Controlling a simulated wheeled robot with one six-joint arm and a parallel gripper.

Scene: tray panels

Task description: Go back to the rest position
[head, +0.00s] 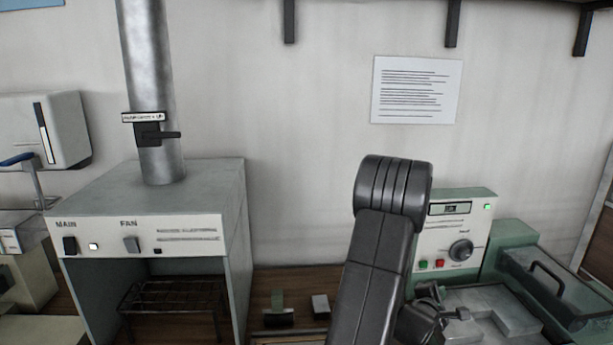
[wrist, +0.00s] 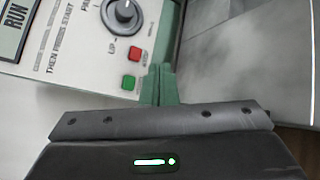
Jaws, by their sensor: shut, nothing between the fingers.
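My gripper (wrist: 158,72) shows in the wrist view as two narrow green fingers, shut together and empty. Its dark body with a green light lies below them. The fingertips appear in front of the panel of a green and white machine (head: 475,218), close to its red button (wrist: 135,54) and green button (wrist: 128,82). I cannot tell whether they touch it. In the head view my dark arm (head: 378,255) rises in front of the machine's left side.
A grey hood cabinet (head: 150,185) with MAIN and FAN switches stands at left, a wire rack (head: 172,297) inside it. Small blocks (head: 320,306) lie on the wooden bench between cabinet and arm. A green lidded unit with a handle (head: 548,277) is at right. Shelf brackets hang above.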

